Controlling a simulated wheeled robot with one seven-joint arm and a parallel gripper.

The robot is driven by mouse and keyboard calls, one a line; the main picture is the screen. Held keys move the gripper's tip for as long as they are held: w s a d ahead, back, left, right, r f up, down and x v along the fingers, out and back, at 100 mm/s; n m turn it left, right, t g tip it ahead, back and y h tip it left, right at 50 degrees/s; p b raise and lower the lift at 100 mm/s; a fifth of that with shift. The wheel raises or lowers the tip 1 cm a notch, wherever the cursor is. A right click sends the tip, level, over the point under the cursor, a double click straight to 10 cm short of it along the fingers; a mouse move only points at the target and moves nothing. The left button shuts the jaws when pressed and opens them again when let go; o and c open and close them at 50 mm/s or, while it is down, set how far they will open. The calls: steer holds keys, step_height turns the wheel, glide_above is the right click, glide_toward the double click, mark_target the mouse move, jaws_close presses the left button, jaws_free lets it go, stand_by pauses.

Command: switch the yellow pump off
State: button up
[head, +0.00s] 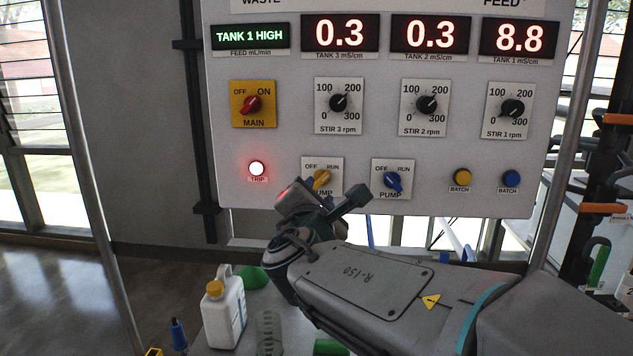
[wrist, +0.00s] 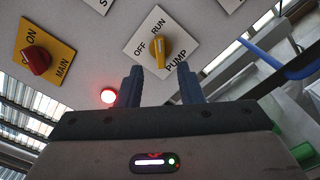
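The yellow pump knob (head: 322,179) sits on a white plate marked OFF, RUN and PUMP, low on the panel. My arm partly covers the plate in the head view. In the wrist view the yellow knob (wrist: 161,50) points toward RUN. My gripper (head: 326,199) is just in front of the plate. In the wrist view its two fingers (wrist: 160,78) are apart, with nothing between them. The knob shows just beyond the fingertips, about centred between them; I see no contact.
A blue pump knob (head: 393,181) is just right. A lit red trip lamp (head: 257,168) is left, below the red main switch (head: 252,104) on its yellow plate. Yellow (head: 462,177) and blue (head: 511,178) batch buttons are further right. A white jug (head: 224,312) stands below.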

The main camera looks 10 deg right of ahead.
mark_target(321, 182)
steer(key=x, duration=0.6)
steer(key=shift+f, duration=0.1)
steer(key=shift+w+b, duration=0.3)
steer(key=shift+s, duration=0.1)
jaws_close()
stand_by(1.1)
